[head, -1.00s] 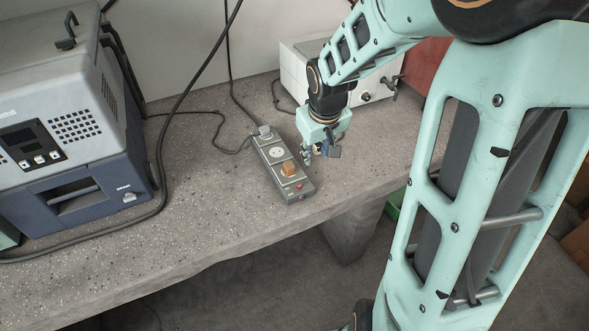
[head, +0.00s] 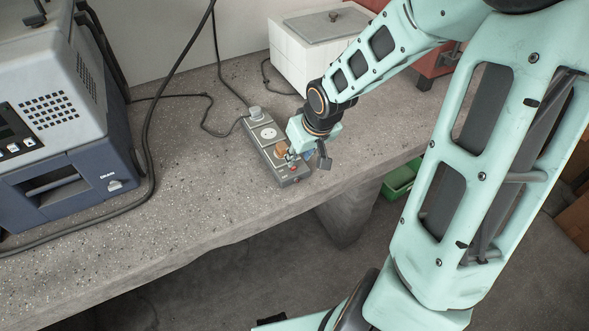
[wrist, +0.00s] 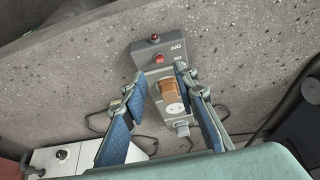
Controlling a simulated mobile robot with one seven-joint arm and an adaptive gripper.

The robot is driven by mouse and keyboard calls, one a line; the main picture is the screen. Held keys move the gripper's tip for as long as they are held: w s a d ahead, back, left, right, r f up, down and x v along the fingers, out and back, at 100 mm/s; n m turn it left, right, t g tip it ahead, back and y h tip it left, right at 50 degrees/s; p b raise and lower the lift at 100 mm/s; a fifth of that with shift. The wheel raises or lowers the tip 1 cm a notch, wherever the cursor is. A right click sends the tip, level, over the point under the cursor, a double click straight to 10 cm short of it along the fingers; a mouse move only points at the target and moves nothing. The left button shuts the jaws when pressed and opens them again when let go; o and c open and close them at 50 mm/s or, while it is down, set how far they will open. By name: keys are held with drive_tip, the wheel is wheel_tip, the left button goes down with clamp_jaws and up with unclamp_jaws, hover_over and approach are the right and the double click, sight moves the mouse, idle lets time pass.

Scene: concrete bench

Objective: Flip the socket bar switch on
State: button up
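The grey socket bar (head: 256,139) lies on the concrete bench, its near end close to the front edge. In the wrist view the bar (wrist: 148,50) shows a small red switch (wrist: 159,58) beside OFF and ON lettering. The switch's exact position is too small to tell. A brown plug (wrist: 169,88) sits in a socket just behind the switch. My gripper (wrist: 161,80) is open, its two blue fingers on either side of the bar around the plug, with nothing visibly held. In the head view my gripper (head: 299,158) is over the bar's near end and partly hides it.
A grey plug (head: 256,113) sits at the bar's far end, with a cable running back. A white box (head: 300,60) stands behind my gripper. A grey and blue machine (head: 75,110) stands at left. The bench between machine and bar is mostly clear, with cables.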

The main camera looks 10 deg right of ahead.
sight(294, 167)
drive_tip(key=b+x, duration=0.3)
drive_tip(key=x, duration=0.4)
drive_tip(key=shift+b, duration=0.4)
drive_tip(key=shift+c, duration=0.7)
clamp_jaws()
